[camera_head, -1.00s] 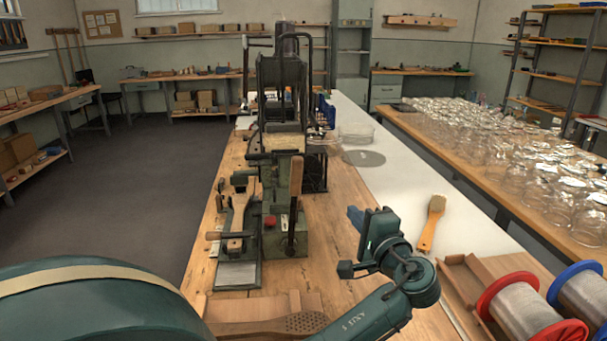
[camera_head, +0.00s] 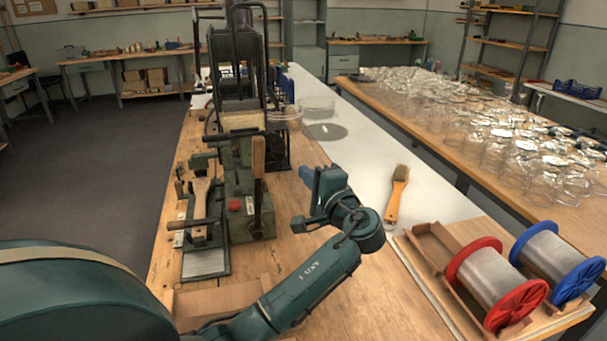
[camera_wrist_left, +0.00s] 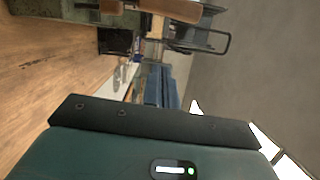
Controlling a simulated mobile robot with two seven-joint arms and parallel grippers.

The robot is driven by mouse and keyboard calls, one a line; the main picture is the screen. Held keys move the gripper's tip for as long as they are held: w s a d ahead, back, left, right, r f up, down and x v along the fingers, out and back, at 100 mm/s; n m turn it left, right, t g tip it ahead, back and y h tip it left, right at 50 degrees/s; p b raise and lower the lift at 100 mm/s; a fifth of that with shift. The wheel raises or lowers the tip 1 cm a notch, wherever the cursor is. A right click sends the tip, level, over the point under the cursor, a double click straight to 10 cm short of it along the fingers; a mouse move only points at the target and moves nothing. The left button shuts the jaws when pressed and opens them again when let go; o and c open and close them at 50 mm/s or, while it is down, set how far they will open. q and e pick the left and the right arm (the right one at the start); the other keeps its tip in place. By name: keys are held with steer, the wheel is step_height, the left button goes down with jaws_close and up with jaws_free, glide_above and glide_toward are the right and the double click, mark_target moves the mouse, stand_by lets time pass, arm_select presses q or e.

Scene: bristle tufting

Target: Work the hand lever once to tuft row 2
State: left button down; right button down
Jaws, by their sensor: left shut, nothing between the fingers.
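The tufting machine (camera_head: 238,165) stands on the wooden bench. Its hand lever has an upright wooden grip (camera_head: 258,157) on the machine's right side. My left gripper (camera_head: 308,178) is right of the grip and apart from it, with blue fingers shut and empty. In the left wrist view the blue fingers (camera_wrist_left: 160,86) are near the middle, and a wooden handle (camera_wrist_left: 170,10) crosses the top. A wooden brush body (camera_head: 200,205) lies in the holder at the machine's left front. Its rows are too small to tell. My right gripper is not in view.
A finished-looking brush (camera_head: 397,195) lies on the white strip to the right. Spools with red (camera_head: 497,285) and blue (camera_head: 558,262) flanges sit in a wooden tray at front right. Many glass jars (camera_head: 480,130) cover the table behind. Bench around my gripper is bare.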

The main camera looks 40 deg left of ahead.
arm_select(q)
steer(key=a+p, duration=0.2)
steer(key=a, duration=0.7)
steer(key=shift+r, duration=0.25)
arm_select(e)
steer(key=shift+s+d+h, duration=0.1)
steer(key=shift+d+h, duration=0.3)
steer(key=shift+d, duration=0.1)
arm_select(q)
steer(key=shift+s, duration=0.1)
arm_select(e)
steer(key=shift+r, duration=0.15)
